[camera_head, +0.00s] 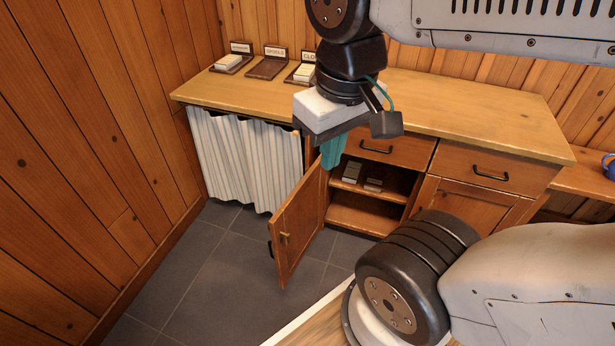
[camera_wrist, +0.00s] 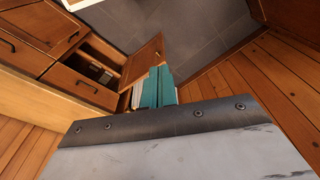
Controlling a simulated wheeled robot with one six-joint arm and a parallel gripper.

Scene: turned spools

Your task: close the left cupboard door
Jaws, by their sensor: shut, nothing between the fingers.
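The left cupboard door (camera_head: 298,228) is a wooden panel standing wide open, swung out to the left of its opening. A dark handle shows at its outer edge and a small brass piece on its face. The cupboard (camera_head: 356,214) behind it shows a shelf inside. My gripper (camera_head: 333,152) has teal fingers, shut and empty, pointing down near the top of the door by the counter front. In the wrist view the fingers (camera_wrist: 158,87) overlap part of the door (camera_wrist: 143,62); I cannot tell whether they touch it.
Small boxes (camera_head: 352,171) stand on the shelf. Drawers (camera_head: 383,149) sit above the cupboard. A striped curtain (camera_head: 245,158) hangs to the left. The counter (camera_head: 440,105) carries small labelled trays (camera_head: 268,67). The grey tiled floor (camera_head: 222,270) left of the door is clear, up to the wooden wall.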

